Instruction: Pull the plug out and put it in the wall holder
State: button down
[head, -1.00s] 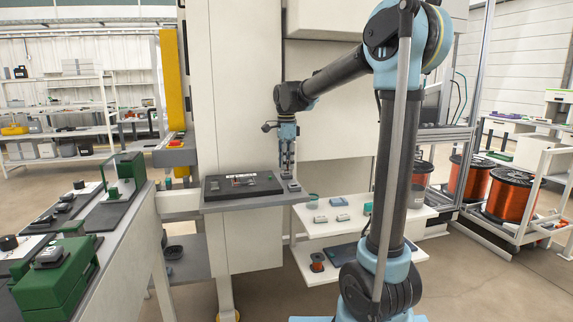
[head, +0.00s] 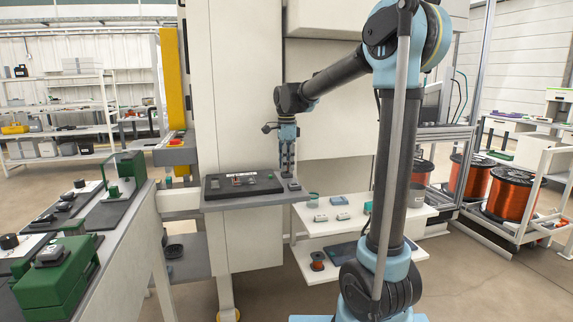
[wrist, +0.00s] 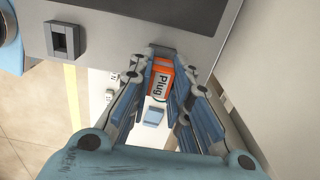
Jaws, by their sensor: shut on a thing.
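The orange plug (wrist: 161,80), marked "Plug", is between the fingers of my gripper (wrist: 160,92) in the wrist view. My gripper is shut on it. A grey part sits at the plug's far end, by the edge of the grey shelf (wrist: 120,15); I cannot tell whether the plug is seated in it. A grey block with a dark square opening (wrist: 62,40) is on the shelf to the left, apart from the plug. In the head view my gripper (head: 288,174) points down at the shelf's right end, where the plug is too small to make out.
A black board (head: 215,192) with small parts lies on the shelf, left of my gripper. A small grey block (head: 293,186) is close by the fingertips. A white lower shelf (head: 325,230) with small parts is below right. A tall pale cabinet wall (head: 235,90) stands behind.

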jog(key=shift+f, duration=0.5)
jog(key=c, duration=1.4)
grip_release()
jog(key=shift+r, duration=0.1)
jog(key=shift+r, duration=2.4)
notch_tip(320, 180, up, 12)
jog(key=shift+f, duration=0.1)
